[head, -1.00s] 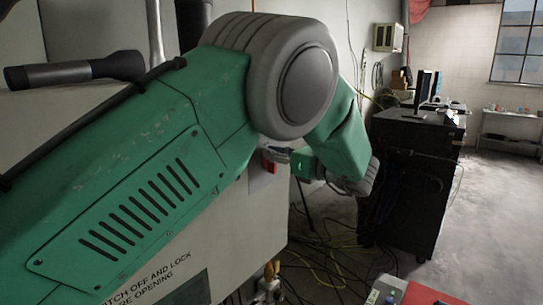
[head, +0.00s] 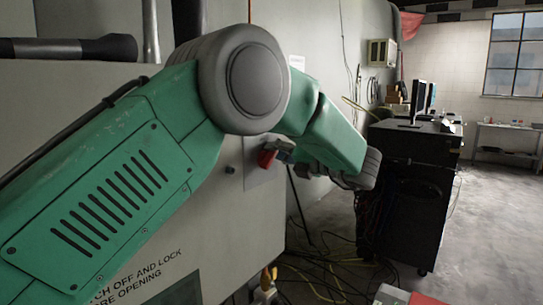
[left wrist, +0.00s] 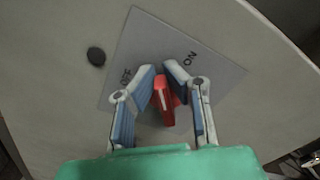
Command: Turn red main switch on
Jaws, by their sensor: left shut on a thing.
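The red main switch (left wrist: 166,101) is a red handle with a pale stripe, on a grey square plate (left wrist: 150,45) marked OFF on the left and ON on the right in the left wrist view. The handle stands between the two marks, slightly tilted. My left gripper (left wrist: 162,85) is shut on the red handle, with one blue-padded finger on each side. In the head view the red switch (head: 267,158) shows on the cabinet side, with my left gripper (head: 282,150) at it, partly hidden by my arm. My right gripper is not in view.
The pale cabinet (head: 225,215) carries a switch-off-and-lock notice (head: 140,275). A dark round knob (left wrist: 96,56) sits beside the switch plate. Cables (head: 325,270) lie on the floor. A black cart (head: 410,180) with monitors stands right, with open floor beyond.

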